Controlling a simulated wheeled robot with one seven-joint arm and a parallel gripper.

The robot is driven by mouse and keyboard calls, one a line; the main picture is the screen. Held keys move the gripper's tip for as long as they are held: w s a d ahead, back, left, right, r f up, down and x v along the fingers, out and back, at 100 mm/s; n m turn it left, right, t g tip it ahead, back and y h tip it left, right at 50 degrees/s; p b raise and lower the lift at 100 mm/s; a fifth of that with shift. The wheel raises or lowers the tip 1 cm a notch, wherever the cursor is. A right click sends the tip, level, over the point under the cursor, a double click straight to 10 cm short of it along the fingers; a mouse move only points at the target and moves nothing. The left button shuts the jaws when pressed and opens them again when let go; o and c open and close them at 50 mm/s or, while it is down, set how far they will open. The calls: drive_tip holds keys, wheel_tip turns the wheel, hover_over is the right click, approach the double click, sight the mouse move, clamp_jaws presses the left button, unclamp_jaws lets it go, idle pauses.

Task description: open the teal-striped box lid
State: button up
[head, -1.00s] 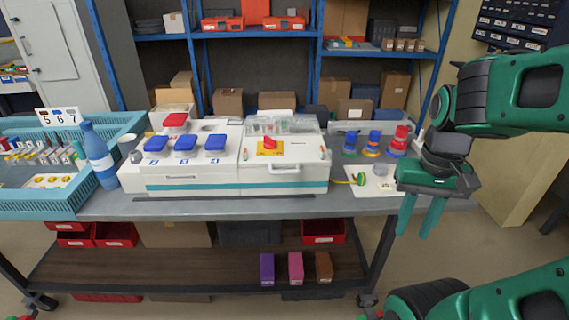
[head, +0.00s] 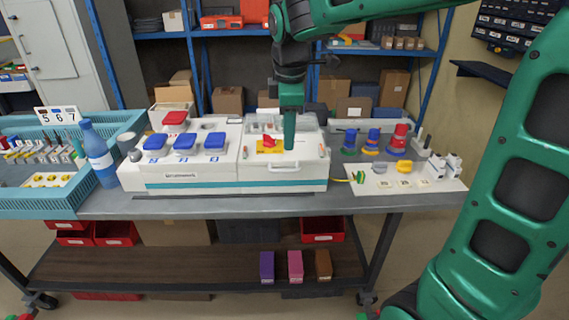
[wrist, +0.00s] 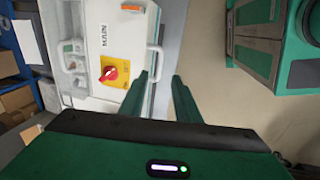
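The long white box (head: 215,178) with a teal stripe along its front stands on the bench. Its right section has a white front handle (head: 284,168) and, on top, a yellow panel with a red rotary switch (head: 269,143). My gripper (head: 289,147) points down over this right section, beside the switch; in the head view its fingers overlap. In the wrist view the gripper (wrist: 162,80) is open with nothing between its fingers. There the handle (wrist: 154,64) lies close to the left finger's tip; I cannot tell whether they touch. The lid looks shut.
Three blue switch covers (head: 184,144) sit on the left section. A blue bottle (head: 98,155) and a teal crate (head: 55,205) are left. Blue and red connectors (head: 373,138) and a white plate (head: 430,180) with small parts are right. Blue shelving stands behind.

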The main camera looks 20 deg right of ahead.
sight(287, 170)
drive_tip(key=f, duration=0.3)
drive_tip(key=w+f, duration=0.1)
drive_tip(key=f, duration=0.3)
drive_tip(key=w+f, duration=0.1)
drive_tip(key=f, duration=0.2)
drive_tip(key=shift+d+f, duration=0.25)
clamp_jaws()
